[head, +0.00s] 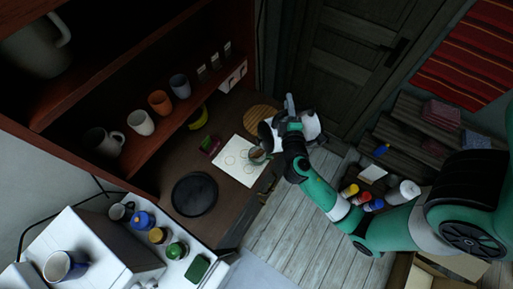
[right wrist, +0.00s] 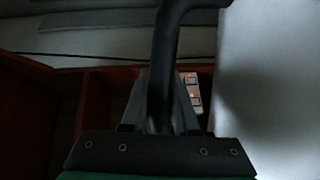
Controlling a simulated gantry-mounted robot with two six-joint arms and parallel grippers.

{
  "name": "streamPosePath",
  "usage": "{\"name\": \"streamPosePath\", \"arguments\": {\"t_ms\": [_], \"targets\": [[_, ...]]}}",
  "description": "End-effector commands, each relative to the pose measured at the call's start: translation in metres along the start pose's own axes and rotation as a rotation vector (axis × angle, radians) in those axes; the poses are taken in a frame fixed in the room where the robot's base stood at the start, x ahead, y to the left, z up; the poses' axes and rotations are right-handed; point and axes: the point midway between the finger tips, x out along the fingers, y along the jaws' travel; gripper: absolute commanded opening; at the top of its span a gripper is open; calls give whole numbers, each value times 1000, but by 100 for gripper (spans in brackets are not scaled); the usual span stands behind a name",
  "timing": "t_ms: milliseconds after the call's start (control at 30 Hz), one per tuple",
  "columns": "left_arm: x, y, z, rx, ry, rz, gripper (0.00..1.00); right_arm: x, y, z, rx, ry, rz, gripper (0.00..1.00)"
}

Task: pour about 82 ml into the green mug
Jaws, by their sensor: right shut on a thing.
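My right gripper (head: 289,122) is shut on the dark curved handle (right wrist: 168,50) of a pale, white-bodied vessel (head: 310,126). In the right wrist view the handle runs between the fingers and the vessel's pale side (right wrist: 270,75) fills the right. The vessel is held over the right end of the dark counter; its spout, contents and exact tilt are hidden or too small to tell. A small round cup (head: 257,154), perhaps the green mug, stands at the right edge of a white sheet, just left of my wrist; its colour is unclear. My left gripper is out of view.
The white sheet (head: 229,167) with drawn circles lies beside a black round plate (head: 194,194) and a round wooden board (head: 261,115). Bananas (head: 198,119) lie near the shelf wall. A red shelf (head: 108,150) with several cups borders the counter.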

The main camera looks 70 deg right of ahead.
Motion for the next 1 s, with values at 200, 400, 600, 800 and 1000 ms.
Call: {"name": "streamPosePath", "arguments": {"t_ms": [200, 400, 600, 800, 1000], "targets": [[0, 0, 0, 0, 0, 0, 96, 0, 6, -4, -26, -2, 17, 0], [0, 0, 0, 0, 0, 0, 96, 0, 9, -5, -51, -5, 27, 0], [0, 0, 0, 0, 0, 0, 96, 1, 10, -1, -58, -6, 29, 0], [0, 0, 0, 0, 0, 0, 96, 2, 10, 2, -59, -5, 31, 0], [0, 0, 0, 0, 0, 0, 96, 3, 11, 3, -66, -6, 34, 0]]}}
